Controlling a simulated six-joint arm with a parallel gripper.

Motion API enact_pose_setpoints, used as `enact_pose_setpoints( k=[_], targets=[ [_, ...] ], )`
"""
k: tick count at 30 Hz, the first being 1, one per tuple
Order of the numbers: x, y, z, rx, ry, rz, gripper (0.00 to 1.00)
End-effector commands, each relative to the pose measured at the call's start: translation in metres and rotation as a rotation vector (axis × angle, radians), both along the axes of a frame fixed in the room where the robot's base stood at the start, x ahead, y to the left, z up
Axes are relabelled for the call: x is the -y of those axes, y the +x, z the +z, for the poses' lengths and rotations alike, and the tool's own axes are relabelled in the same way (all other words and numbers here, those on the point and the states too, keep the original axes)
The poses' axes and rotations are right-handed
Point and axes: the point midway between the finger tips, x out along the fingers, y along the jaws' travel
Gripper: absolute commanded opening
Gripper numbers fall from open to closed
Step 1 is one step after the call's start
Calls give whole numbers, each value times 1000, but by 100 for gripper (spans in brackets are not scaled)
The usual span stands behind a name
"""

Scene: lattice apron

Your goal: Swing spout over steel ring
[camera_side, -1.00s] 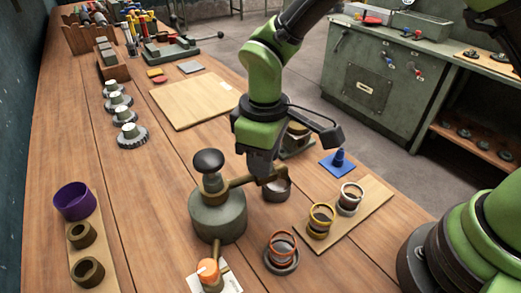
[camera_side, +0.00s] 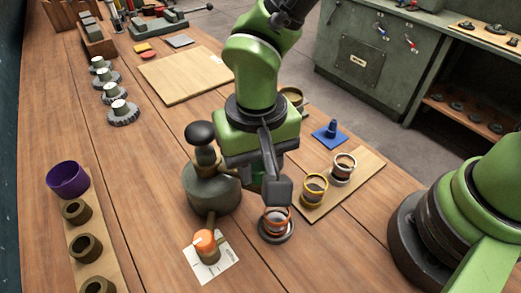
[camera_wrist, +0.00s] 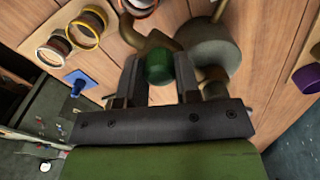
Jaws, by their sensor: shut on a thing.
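A grey-green pot (camera_side: 212,195) with a black top knob (camera_side: 200,133) stands on the bench. Its brass spout (camera_wrist: 152,42) reaches out to the right in the side view, mostly hidden behind my gripper (camera_side: 257,182). In the wrist view my gripper (camera_wrist: 160,86) is shut on the spout's green knob (camera_wrist: 159,67). The steel ring (camera_side: 345,161) stands at the right on a wooden board, apart from my gripper; it also shows in the wrist view (camera_wrist: 52,51). The spout's outlet is hidden in the side view.
A yellow ring (camera_side: 314,187) shares the board (camera_side: 365,173) with the steel ring. A copper ring (camera_side: 276,220) stands just in front of my gripper. A blue piece (camera_side: 330,132) lies behind the board. An orange-topped dial (camera_side: 205,241) sits in front of the pot.

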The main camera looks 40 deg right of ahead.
Motion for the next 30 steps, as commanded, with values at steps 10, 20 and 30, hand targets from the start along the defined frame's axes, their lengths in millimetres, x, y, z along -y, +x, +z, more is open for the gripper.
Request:
enact_pose_setpoints(
  k=[10,20,30],
  targets=[
    [-10,-5,0,-1,-1,-131,0],
    [-12,-6,0,-1,1,-153,0],
    [-12,-6,0,-1,1,-152,57]
  ],
)
